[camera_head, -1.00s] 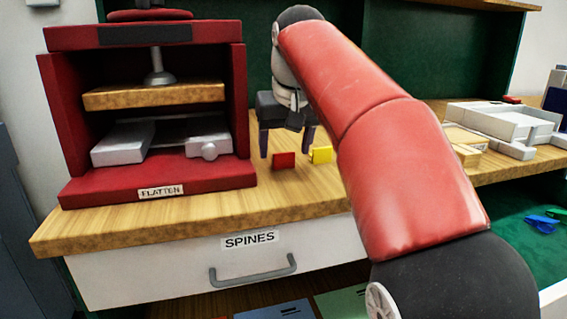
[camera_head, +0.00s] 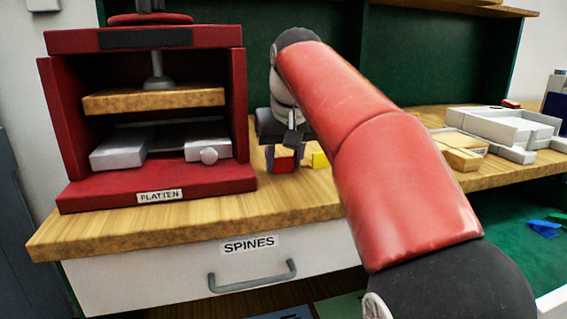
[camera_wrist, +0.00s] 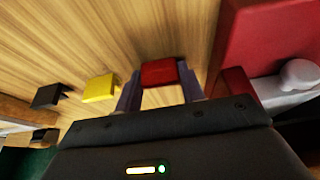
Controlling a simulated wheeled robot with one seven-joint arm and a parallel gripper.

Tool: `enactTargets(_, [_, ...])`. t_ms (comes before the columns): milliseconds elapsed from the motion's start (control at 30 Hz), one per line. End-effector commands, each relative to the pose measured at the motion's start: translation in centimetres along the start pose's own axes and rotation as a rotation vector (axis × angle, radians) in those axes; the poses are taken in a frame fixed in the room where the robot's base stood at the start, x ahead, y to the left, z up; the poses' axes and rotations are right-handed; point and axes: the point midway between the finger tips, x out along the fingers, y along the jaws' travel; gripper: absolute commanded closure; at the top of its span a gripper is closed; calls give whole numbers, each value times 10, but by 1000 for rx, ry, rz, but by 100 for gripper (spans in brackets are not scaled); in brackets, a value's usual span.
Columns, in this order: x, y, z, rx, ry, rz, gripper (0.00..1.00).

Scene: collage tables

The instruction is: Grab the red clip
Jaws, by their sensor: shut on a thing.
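The red clip (camera_head: 284,161) is on the wooden bench top, just right of the red press. It also shows in the wrist view (camera_wrist: 159,72). My gripper (camera_head: 284,158) is down at the bench, shut on the red clip with one finger on each side; the wrist view shows my gripper (camera_wrist: 159,90) with the clip between its fingers. I cannot tell whether the clip is lifted off the wood.
A yellow clip (camera_head: 320,160) lies close to the right of my gripper, and a black clip (camera_wrist: 49,95) lies beyond it in the wrist view. The red press (camera_head: 150,182) stands close on the left. White trays (camera_head: 505,127) stand at the right.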

Motion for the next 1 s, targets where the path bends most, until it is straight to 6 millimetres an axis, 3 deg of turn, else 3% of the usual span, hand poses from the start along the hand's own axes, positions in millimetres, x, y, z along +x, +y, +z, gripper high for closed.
enactTargets(233, [-9, 6, -5, 3, 2, 1, 82])
enactTargets(767, [-66, 6, -28, 2, 1, 1, 82])
enactTargets(1000, [-64, 69, -28, 10, 0, 3, 82])
